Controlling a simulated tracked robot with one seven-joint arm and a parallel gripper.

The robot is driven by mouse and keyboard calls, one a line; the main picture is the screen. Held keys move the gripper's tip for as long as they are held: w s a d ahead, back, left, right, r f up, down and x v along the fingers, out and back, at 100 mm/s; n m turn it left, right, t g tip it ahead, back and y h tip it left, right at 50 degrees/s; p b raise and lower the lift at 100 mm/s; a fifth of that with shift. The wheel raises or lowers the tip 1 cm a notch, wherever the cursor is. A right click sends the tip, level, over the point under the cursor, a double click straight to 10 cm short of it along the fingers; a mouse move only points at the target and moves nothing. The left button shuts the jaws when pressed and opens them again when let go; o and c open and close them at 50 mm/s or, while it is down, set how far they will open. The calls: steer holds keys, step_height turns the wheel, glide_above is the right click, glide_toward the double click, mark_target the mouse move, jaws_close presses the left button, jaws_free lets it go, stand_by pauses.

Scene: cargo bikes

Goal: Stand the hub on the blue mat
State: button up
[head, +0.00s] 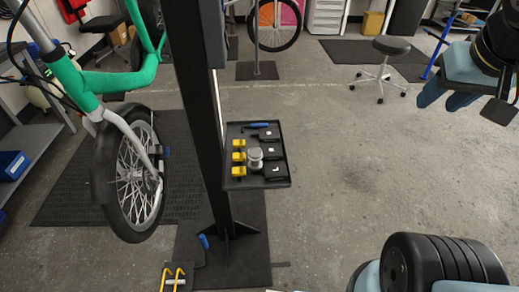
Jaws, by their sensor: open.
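The hub, a small silver-grey cylindrical part (255,158), stands in a black tray (240,183) fixed to the dark work-stand post. I see no blue mat in the head view. My gripper (444,103) is at the upper right, partly cut off by the frame edge. Its blue-grey fingers look apart and empty, well to the right of the hub and the tray.
Yellow pieces (239,157) and black tools share the tray with the hub. The post (198,95) rises close on its left. A green bike frame with a front wheel (135,175) hangs at left. Open concrete floor lies right of the tray; a stool (385,62) stands behind.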

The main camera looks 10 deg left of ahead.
steer(key=o, duration=0.3)
steer(key=shift+w+f, duration=0.25)
steer(key=shift+f, duration=0.05)
steer(key=shift+o, duration=0.4)
steer(key=w+a+f+n+g+h, duration=0.3)
steer(key=w+a+f+n+h, duration=0.2)
steer(key=w+f+n, duration=0.2)
step_height(320, 180, down, 2)
steer(key=shift+f+n+g+h, duration=0.1)
steer(key=shift+n+g+h, duration=0.2)
steer(key=shift+n, duration=0.8)
steer(key=n+t+y, duration=0.3)
steer(key=n+t, duration=0.8)
steer(key=n, duration=1.4)
glide_toward(253, 160)
steer(key=shift+y, duration=0.3)
steer(key=x, duration=0.7)
steer(key=shift+w+d+f, duration=0.1)
steer(key=shift+w+f, duration=0.15)
steer(key=shift+f, duration=0.05)
steer(key=shift+r+x, duration=0.15)
steer(key=shift+x, duration=1.15)
steer(key=shift+r+x, duration=0.15)
steer(key=shift+x, duration=1.15)
